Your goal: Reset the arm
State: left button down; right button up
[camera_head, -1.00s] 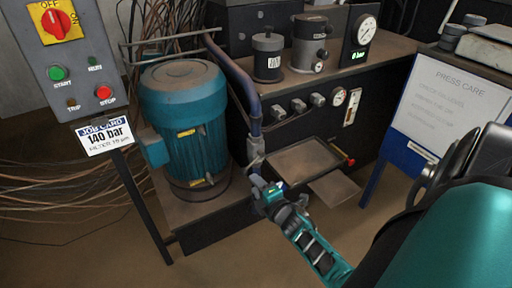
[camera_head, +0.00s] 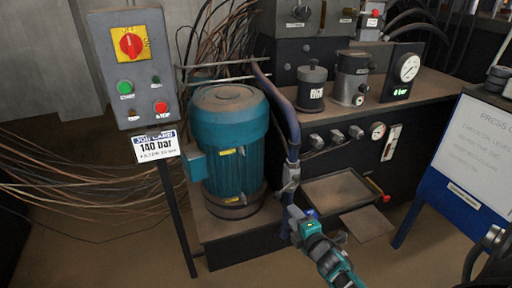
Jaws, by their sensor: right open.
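My right gripper (camera_head: 298,224) shows at the bottom centre, on a teal and dark arm part that comes in from the lower right. It is in front of the bench's lower front, left of the shallow tray (camera_head: 345,204). A blue-grey bent pipe (camera_head: 286,112) comes down to the gripper in the picture; I cannot tell whether they touch. I see nothing held in the jaws, which are small and partly hidden. Another dark part of my arm shows at the lower right edge. My left gripper is out of view.
A teal motor (camera_head: 230,140) stands on a low dark base. Left of it is a switch box (camera_head: 136,85) on a post with a 140 bar job card (camera_head: 157,147). A press care board (camera_head: 468,150) stands at right. Loose cables lie at left; some floor is bare.

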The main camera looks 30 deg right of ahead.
jog(key=s+a+r+m+g+y, duration=0.2)
jog(key=s+a+m, duration=0.3)
jog(key=a, duration=0.4)
jog(key=s+a+r+m+g+y, duration=0.1)
jog(key=s+a+r+m+y, duration=0.25)
jog(key=a, duration=0.55)
jog(key=s+a+r+m+g+y, duration=0.2)
jog(key=s+a+m, duration=0.3)
jog(key=a, duration=0.5)
pick_arm(q)
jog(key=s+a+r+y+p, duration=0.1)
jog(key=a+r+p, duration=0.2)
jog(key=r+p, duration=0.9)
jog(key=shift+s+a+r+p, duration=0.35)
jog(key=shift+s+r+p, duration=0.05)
jog(key=shift+p, duration=2.7)
pick_arm(e)
jog(key=d+r+h, duration=0.1)
jog(key=d+r, duration=0.1)
jog(key=r, duration=0.3)
jog(key=s+d+r+h, duration=0.1)
jog(key=d+r, duration=0.1)
jog(key=r, duration=0.4)
jog(key=shift+s+d+r, duration=0.15)
jog(key=shift+s+d, duration=0.1)
jog(key=shift+s, duration=0.05)
